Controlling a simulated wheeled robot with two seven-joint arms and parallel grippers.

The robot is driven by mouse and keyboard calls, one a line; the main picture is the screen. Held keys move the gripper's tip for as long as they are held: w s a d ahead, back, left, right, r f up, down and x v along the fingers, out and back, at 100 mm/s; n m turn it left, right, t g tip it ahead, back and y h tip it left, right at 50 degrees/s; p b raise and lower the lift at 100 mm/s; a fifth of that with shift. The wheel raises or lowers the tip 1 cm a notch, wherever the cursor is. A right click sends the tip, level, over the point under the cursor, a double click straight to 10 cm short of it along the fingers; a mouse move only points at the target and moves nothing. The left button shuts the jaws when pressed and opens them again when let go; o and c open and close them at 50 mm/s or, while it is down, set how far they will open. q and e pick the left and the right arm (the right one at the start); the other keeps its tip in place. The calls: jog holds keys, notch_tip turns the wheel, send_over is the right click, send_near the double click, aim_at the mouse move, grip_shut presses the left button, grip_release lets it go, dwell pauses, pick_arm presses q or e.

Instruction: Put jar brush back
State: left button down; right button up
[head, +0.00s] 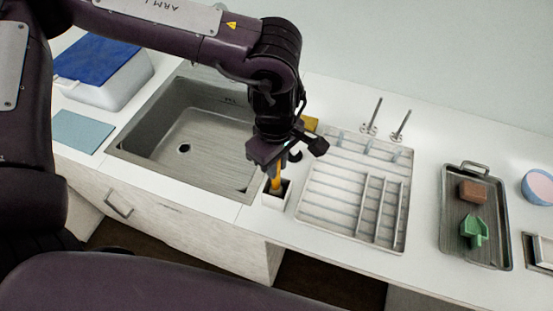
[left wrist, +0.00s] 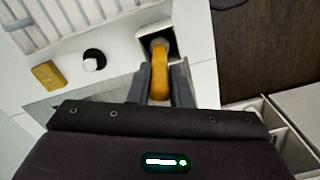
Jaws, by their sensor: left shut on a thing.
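The jar brush (head: 276,181) has an orange-yellow handle, which also shows in the left wrist view (left wrist: 160,80). My left gripper (head: 271,166) is shut on the handle from above. The brush's lower end is inside a white square holder (head: 270,199) on the counter between the sink and the dish rack; the holder also shows in the left wrist view (left wrist: 143,53). The brush stands roughly upright in the head view. How deep its lower end sits is hidden. My right gripper is not in view.
A steel sink (head: 180,85) lies left of the holder, and a white dish rack (head: 325,190) stands close to its right. A yellow sponge (left wrist: 47,74) and a dark round knob-like thing (left wrist: 93,60) are near the holder. A metal tray (head: 456,236) lies further right.

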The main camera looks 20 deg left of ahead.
pick_arm(q)
jog(key=shift+f, duration=0.2)
jog(key=c, duration=1.3)
grip_release()
jog(key=shift+r, duration=0.1)
notch_tip(320, 180, up, 11)
jog(key=shift+f+b, duration=0.1)
jog(key=shift+b, duration=0.95)
jog(key=shift+r, duration=0.7)
